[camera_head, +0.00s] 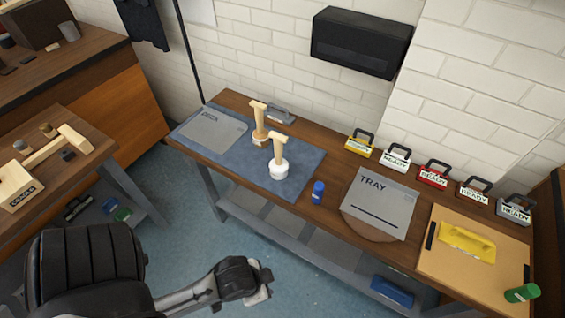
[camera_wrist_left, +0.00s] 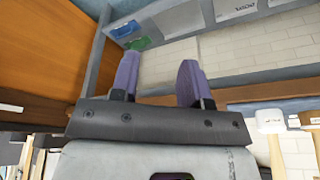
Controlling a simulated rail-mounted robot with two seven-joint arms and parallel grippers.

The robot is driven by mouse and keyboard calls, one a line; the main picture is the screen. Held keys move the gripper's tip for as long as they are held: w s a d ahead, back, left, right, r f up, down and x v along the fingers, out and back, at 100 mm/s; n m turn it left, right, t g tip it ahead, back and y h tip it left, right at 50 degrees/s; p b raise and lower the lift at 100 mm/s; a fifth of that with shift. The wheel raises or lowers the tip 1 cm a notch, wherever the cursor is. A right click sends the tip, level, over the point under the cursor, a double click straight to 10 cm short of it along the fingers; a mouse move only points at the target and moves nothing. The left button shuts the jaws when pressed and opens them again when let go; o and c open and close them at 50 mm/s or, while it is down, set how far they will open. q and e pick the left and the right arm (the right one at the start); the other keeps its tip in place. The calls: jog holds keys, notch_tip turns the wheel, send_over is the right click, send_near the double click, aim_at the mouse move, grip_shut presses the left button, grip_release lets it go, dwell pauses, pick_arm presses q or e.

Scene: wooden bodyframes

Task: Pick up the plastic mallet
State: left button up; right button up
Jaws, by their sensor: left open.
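The plastic mallet (camera_head: 278,171) stands on its white head on the blue mat (camera_head: 296,145), with its pale wooden handle pointing up. A second, all-wood mallet (camera_head: 260,122) stands just behind it to the left. In the left wrist view, which looks upside down, the white mallet head (camera_wrist_left: 270,121) shows at the right edge. My left gripper (camera_head: 262,281) is low in front of the bench, well short of the mallet. In the left wrist view my left gripper (camera_wrist_left: 157,78) has its purple fingers apart with nothing between them. My right gripper is not in view.
A side table (camera_head: 75,181) stands left. Open floor lies between.

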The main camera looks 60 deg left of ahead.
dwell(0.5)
pick_arm(q)
jog(key=o, duration=0.3)
jog(key=shift+w, duration=0.1)
